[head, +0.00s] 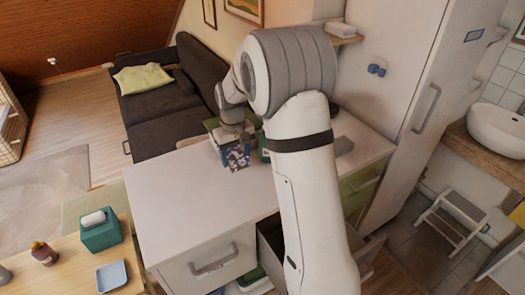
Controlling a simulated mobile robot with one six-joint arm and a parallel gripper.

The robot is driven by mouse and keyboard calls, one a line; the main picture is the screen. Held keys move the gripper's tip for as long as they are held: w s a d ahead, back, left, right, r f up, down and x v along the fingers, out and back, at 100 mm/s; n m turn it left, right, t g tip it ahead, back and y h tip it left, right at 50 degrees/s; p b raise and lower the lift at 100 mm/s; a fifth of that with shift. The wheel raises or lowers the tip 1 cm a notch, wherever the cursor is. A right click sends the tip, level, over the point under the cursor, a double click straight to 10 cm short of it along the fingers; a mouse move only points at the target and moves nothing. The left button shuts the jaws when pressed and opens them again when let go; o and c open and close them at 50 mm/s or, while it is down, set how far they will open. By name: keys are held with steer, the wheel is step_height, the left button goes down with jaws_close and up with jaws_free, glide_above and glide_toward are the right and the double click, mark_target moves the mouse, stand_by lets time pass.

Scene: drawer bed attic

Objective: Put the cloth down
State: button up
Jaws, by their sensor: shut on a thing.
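My gripper (238,138) is over the far edge of the white countertop (180,200), at the middle of the head view. It is shut on a dark blue cloth (237,159) with a pale pattern, which hangs below the fingers at the counter's back edge. My arm hides part of this area. I cannot tell whether the cloth's lower edge touches the counter.
Green objects (212,125) stand close by the gripper, partly hidden. The counter's left part is clear. A dark sofa (160,138) stands behind.

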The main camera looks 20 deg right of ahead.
steer(key=shift+w+f, duration=0.15)
steer(key=shift+w, duration=0.15)
steer(key=p, duration=0.1)
glide_above(238, 183)
step_height(238, 183, down, 6)
steer(key=shift+w+r, duration=0.1)
steer(key=shift+r, duration=0.05)
steer(key=shift+f, duration=1.8)
steer(key=shift+f, duration=0.1)
steer(key=o, duration=0.6)
steer(key=shift+f, duration=0.1)
steer(key=o, duration=0.5)
steer(key=shift+c, duration=0.2)
